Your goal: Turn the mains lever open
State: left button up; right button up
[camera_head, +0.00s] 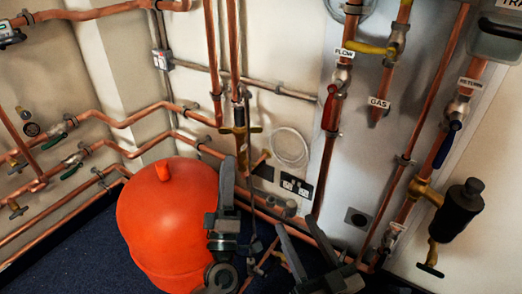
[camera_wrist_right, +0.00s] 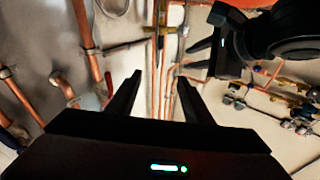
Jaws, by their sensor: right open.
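No label reading "mains" is legible, so I cannot tell which lever is the mains one. A brass valve with a crosswise handle (camera_head: 240,130) sits on the central vertical pipe, above and behind my grippers. Two green levers (camera_head: 72,170) are on the pipes at left. A red lever (camera_head: 330,108) is under the FLOW label, a yellow one (camera_head: 368,47) is near GAS, and a blue one (camera_head: 447,143) is under RETURN. My left gripper (camera_head: 227,175) is in front of the red vessel, empty, its fingers apart. My right gripper (camera_head: 297,228) is open and empty, low at centre.
A big red vessel (camera_head: 160,225) stands on the dark blue floor at left. Copper pipes run along both walls. A black cylindrical fitting (camera_head: 458,205) projects at right. Sockets (camera_head: 296,186) and a white cable loop (camera_head: 289,147) are on the wall behind the grippers.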

aim_at(261, 161)
pick_arm(q)
jog(key=w+d+f+n+g+h+p, duration=0.1)
jog(key=w+d+f+g+p, duration=0.1)
jog(key=f, duration=0.6)
jog(key=w+d+f+n+g+h+p, duration=0.1)
jog(key=w+d+f+g+p, duration=0.2)
jog(key=f, duration=0.5)
jog(key=shift+g, duration=0.9)
pick_arm(e)
jog(key=s+f+g+h, duration=0.1)
jog(key=s+f+g, duration=0.3)
jog(key=f, duration=0.3)
jog(key=s+d+f+g+h, duration=0.1)
jog(key=s+f+g, duration=0.3)
jog(key=s+f, duration=0.2)
jog(key=shift+s+d+f+g, duration=0.2)
jog(key=shift+s+f+g, duration=0.2)
jog(key=shift+f, duration=0.5)
pick_arm(q)
jog(key=shift+w+d, duration=0.15)
pick_arm(e)
jog(key=shift+w, duration=0.1)
